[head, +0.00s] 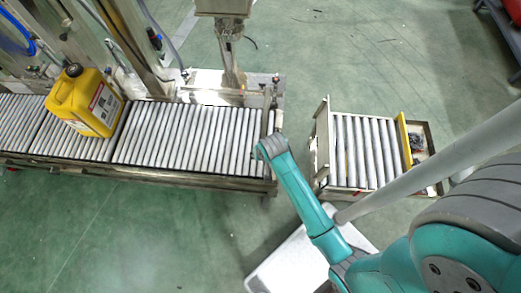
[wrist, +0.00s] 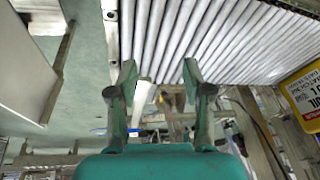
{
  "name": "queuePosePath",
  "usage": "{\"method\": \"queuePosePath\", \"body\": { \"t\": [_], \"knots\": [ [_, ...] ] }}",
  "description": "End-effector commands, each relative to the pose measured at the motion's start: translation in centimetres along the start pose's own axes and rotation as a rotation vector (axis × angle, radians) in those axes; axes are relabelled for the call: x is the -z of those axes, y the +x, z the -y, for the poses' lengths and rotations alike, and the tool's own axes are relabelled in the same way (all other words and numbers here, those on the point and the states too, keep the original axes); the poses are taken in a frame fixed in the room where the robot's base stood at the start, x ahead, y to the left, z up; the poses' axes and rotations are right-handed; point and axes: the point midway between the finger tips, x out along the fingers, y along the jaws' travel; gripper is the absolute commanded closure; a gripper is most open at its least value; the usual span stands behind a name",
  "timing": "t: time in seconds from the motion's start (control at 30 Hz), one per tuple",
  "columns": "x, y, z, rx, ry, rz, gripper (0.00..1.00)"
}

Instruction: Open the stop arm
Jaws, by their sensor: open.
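The stop arm appears to be the narrow upright metal bar (head: 267,112) across the right end of the roller conveyor; I cannot make out its hinge. In the wrist view a pale, slim piece (wrist: 142,98) shows between and beyond my fingers; I cannot tell if it is the stop arm. My gripper (wrist: 160,75) is open, its two dark green fingers apart with nothing clearly held. In the head view my teal arm reaches to the conveyor's right end, and its wrist hides the gripper's fingers and part of the bar's near end.
A yellow jug (head: 86,103) stands on the roller conveyor (head: 185,135) at left; it also shows in the wrist view (wrist: 303,90). A filling station rises behind. A short roller section (head: 360,150) with a yellow plate (head: 403,143) stands at right, across a gap of green floor.

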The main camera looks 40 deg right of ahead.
Motion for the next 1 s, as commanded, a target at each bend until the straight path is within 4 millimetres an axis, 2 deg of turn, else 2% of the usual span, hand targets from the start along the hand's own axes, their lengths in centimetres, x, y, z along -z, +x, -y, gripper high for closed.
{"method": "queuePosePath", "body": {
  "t": [0.2,0.4,1.0],
  "knots": [
    [-2.7,-0.6,-0.2,0.029,-0.042,-0.062,0.50],
    [-4.2,-1.3,-0.4,0.049,-0.072,-0.108,0.50],
    [-4.8,-1.7,-0.4,0.059,-0.085,-0.133,0.50]
  ]
}}
